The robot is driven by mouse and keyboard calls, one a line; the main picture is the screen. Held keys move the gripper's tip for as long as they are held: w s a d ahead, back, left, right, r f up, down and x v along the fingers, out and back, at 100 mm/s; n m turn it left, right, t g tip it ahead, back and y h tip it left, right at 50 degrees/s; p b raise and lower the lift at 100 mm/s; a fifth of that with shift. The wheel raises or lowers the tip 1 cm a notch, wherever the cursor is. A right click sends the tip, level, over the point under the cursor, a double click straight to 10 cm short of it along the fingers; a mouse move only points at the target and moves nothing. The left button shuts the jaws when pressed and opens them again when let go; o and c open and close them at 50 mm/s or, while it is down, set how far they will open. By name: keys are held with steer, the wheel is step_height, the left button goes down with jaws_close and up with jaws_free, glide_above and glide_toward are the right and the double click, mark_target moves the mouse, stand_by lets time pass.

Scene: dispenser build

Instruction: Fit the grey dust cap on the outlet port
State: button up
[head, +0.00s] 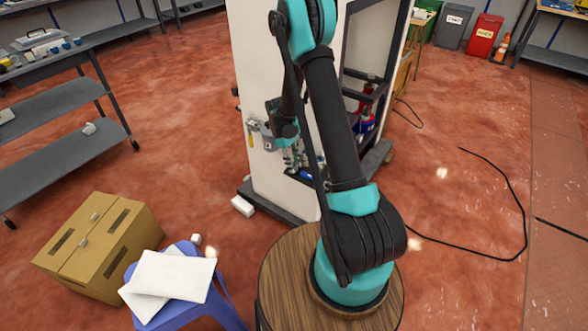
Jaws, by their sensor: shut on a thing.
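A pale cabinet, the dispenser (268,62), stands upright behind my arm. A small silvery fitting with a yellow lever (251,140) sticks out from its pale side face. I cannot tell whether the outlet port is part of this fitting. My gripper (268,130) is small in the view, at the end of the arm beside this fitting, and partly hidden by my own wrist. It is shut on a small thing. The grey dust cap cannot be made out clearly, and contact with the port cannot be judged.
A blue stool (172,317) bears white flat packs (178,276). A cardboard box (104,240) stands left of it. A small white block (242,206) lies by the cabinet's base. Grey shelves (60,97) stand at left. A black cable (513,190) loops over the floor at right.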

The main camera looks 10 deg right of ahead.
mark_target(294, 165)
steer(key=shift+r, duration=2.65)
